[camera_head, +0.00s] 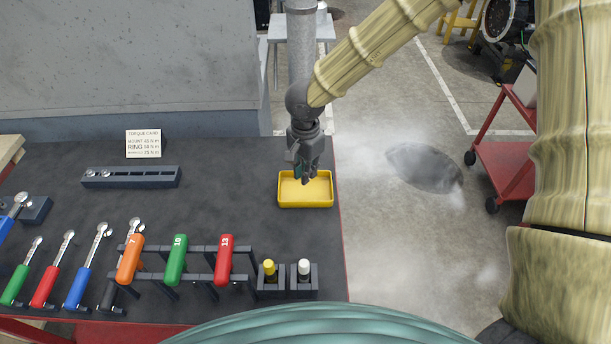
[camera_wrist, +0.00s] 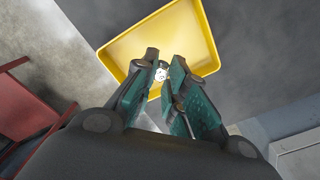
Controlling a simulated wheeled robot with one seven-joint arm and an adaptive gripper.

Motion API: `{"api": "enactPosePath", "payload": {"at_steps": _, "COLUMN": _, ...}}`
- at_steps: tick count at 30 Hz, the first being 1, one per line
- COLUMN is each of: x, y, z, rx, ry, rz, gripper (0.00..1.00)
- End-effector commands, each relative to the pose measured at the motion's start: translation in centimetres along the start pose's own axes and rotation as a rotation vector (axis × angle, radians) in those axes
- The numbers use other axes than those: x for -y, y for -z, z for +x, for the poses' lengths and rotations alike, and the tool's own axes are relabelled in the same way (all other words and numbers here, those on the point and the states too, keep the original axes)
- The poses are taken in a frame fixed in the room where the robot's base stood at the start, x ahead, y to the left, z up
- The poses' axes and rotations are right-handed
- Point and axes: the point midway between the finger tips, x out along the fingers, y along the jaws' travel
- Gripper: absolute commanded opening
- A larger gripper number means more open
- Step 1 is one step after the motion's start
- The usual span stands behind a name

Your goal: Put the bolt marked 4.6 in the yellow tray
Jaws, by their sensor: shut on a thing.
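The yellow tray (camera_head: 318,201) sits near the right edge of the dark bench top. It also shows in the wrist view (camera_wrist: 203,40), beyond my fingertips. My gripper (camera_head: 308,180) is over the tray, pointing down. In the wrist view my gripper (camera_wrist: 162,75) is shut on a small pale metal bolt (camera_wrist: 162,74) held between the fingertips. The bolt's marking is too small to read. The bolt is hidden by the fingers in the head view. Whether it touches the tray floor I cannot tell.
A dark rack (camera_head: 131,178) with metal bolt heads in its left part stands left of the tray. Handled tools 7 (camera_head: 130,260), 10 (camera_head: 176,260) and 13 (camera_head: 223,260) stand in front, beside two marker holders. A torque card (camera_head: 143,143) stands behind. Bench between is clear.

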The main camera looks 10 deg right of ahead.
Motion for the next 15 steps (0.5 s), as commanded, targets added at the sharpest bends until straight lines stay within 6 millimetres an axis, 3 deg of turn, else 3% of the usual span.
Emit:
{"api": "enactPosePath", "payload": {"at_steps": 9, "x": -0.1, "y": -0.1, "z": 2.9, "rx": 0.0, "ry": -0.003, "rz": -0.001, "gripper": 0.0}}
{"api": "enactPosePath", "payload": {"at_steps": 15, "x": 0.0, "y": 0.0, "z": 3.4, "rx": 0.0, "ry": 0.0, "rz": 0.0, "gripper": 0.0}}
